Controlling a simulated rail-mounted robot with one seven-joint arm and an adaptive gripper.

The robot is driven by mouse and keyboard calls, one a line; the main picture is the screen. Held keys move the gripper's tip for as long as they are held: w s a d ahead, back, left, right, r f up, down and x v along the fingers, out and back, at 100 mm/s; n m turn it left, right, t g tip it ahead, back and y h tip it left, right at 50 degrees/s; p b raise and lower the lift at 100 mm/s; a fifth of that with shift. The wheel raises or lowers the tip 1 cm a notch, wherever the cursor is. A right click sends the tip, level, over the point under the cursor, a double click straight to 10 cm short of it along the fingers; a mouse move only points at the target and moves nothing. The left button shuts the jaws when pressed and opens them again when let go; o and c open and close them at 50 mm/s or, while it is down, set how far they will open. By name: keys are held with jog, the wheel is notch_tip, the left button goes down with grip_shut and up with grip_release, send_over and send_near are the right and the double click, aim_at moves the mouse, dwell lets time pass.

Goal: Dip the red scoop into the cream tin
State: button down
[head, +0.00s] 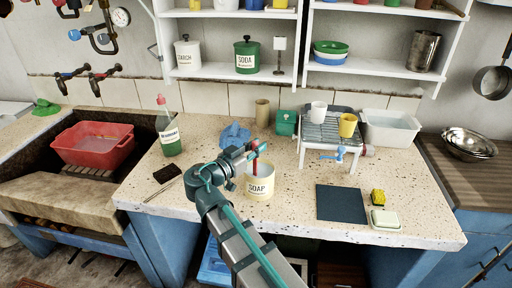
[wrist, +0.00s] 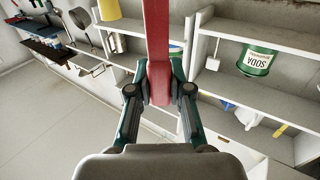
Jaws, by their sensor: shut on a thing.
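The cream tin (head: 259,189), labelled SOAP, stands open and upright near the front middle of the counter. My gripper (head: 252,150) is above the tin, shut on the handle of the red scoop (head: 255,164). The scoop hangs nearly upright, and its lower part overlaps the tin's mouth in the head view; its tip is hidden or too small to make out, so I cannot tell how deep it sits. In the wrist view the red handle (wrist: 157,45) runs between the two fingers of my gripper (wrist: 160,85).
A dark mat (head: 341,204), a yellow sponge (head: 378,197) and a soap dish (head: 384,219) lie to the right. A green bottle (head: 168,134), a dark brush (head: 166,174) and a blue cloth (head: 235,134) are to the left and behind. A rack (head: 325,130) stands behind right.

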jog(key=shift+r, duration=0.1)
jog(key=shift+r+p, duration=1.2)
jog(key=shift+r, duration=4.15)
